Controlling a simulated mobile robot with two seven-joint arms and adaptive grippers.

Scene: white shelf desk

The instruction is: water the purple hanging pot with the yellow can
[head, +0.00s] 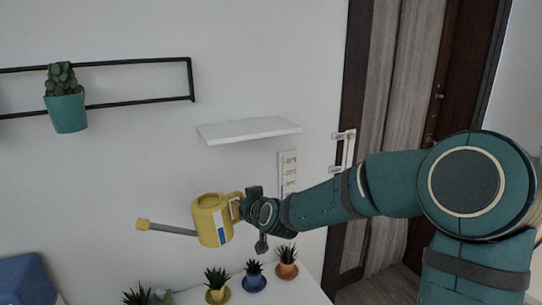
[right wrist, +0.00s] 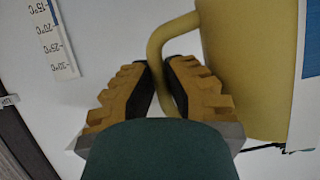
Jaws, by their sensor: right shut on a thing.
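The yellow can (head: 210,222) is in the air in front of the white wall in the head view, its long grey spout pointing left and ending in a yellow tip. My right gripper (head: 240,207) is at its handle, on the can's right side. In the right wrist view, the two fingers (right wrist: 162,85) are shut on the yellow handle, with the can's body (right wrist: 245,65) to the right. No purple hanging pot can be made out. A teal hanging pot (head: 67,113) with a succulent hangs on the black wall rail. My left gripper is not in view.
A white wall shelf (head: 248,130) is above the can. A thermometer (head: 288,173) hangs behind my wrist. Several small potted plants, including a blue pot (head: 254,283), stand on the white desk (head: 300,296) below. A blue object (head: 28,280) is lower left.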

